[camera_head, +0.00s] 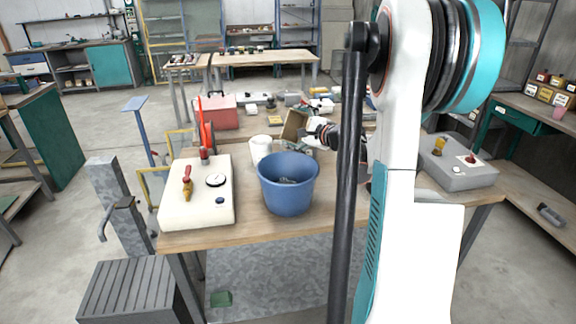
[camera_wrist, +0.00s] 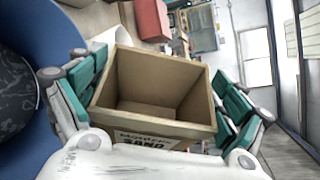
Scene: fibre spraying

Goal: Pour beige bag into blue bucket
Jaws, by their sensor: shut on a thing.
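The beige bag (camera_wrist: 155,90) is a stiff, box-like open container with dark print on its front, partly readable as "SAND". My gripper (camera_wrist: 158,88) is shut on it, with teal finger pads on its left and right sides. Its brown inner walls and floor show, and I see no clear contents. In the head view the bag (camera_head: 294,125) is tilted and held behind the blue bucket (camera_head: 287,197), apart from its rim. My gripper (camera_head: 316,128) is to its right. The bucket stands upright on the table with dark grey matter inside. It also shows at the left of the wrist view (camera_wrist: 28,140).
A white container (camera_head: 261,149) stands behind the bucket. A cream box with a gauge and valve (camera_head: 197,205) is to the left, a red case (camera_head: 217,113) behind it. A grey box (camera_head: 458,165) is at the right. The table front (camera_head: 262,228) is clear.

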